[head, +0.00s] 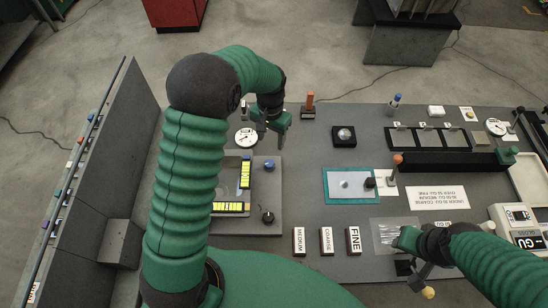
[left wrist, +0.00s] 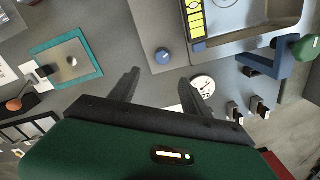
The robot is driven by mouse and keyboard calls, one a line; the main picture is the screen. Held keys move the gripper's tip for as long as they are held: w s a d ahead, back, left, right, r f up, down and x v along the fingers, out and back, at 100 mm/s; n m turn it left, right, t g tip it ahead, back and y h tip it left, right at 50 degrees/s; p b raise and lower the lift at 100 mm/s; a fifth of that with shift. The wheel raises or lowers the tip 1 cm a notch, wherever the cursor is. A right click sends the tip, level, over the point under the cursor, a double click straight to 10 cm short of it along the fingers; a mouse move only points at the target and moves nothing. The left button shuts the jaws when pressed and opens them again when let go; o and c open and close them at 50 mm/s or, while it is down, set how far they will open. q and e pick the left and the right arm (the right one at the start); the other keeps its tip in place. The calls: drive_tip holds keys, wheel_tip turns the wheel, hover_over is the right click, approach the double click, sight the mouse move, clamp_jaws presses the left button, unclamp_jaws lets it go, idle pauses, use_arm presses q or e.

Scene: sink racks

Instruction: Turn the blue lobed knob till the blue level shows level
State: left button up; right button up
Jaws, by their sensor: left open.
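The blue lobed knob (head: 269,165) stands on the grey plate right of the blue level (head: 246,172), a blue-ended bar with yellow windows. The left wrist view shows the knob (left wrist: 162,55) just beyond my fingertips and the level (left wrist: 195,18) at the top, partly cut off. Its bubble is too small to read. My left gripper (head: 273,135) is open and empty behind the knob, apart from it; its two fingers (left wrist: 160,82) spread to either side of the knob in the wrist view. My right gripper (head: 408,242) is at the bench's front right; its jaws are unclear.
A second yellow level (head: 231,208) and a black knob (head: 267,215) share the plate. A white dial gauge (head: 246,137) stands behind it. A teal-edged mat (head: 350,198) lies to the right. Labelled blocks (head: 326,241) line the front. My left arm hides the plate's left side.

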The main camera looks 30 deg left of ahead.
use_arm(q)
drive_tip(key=p, duration=0.1)
approach(269, 163)
drive_tip(key=f, duration=0.2)
drive_tip(key=f+p, duration=0.1)
drive_tip(key=f, duration=0.5)
drive_tip(key=shift+w+a+p, duration=0.2)
drive_tip(key=shift+a+p, duration=0.1)
drive_tip(key=shift+p, duration=0.1)
drive_tip(key=shift+d+f, duration=0.1)
drive_tip(key=shift+f, duration=0.1)
drive_tip(key=shift+d, duration=0.4)
drive_tip(key=shift+c, duration=2.5)
drive_tip(key=shift+a, duration=0.25)
clamp_jaws()
drive_tip(key=shift+f+n+b, duration=0.25)
drive_tip(key=shift+n+b, duration=0.55)
drive_tip(key=shift+n, duration=0.1)
drive_tip(key=shift+d+n+b, duration=0.1)
drive_tip(key=shift+n+b, duration=0.2)
drive_tip(key=shift+n, duration=0.4)
drive_tip(key=shift+r+n, duration=0.2)
drive_tip(key=shift+n, duration=0.3)
drive_tip(key=shift+s, duration=0.1)
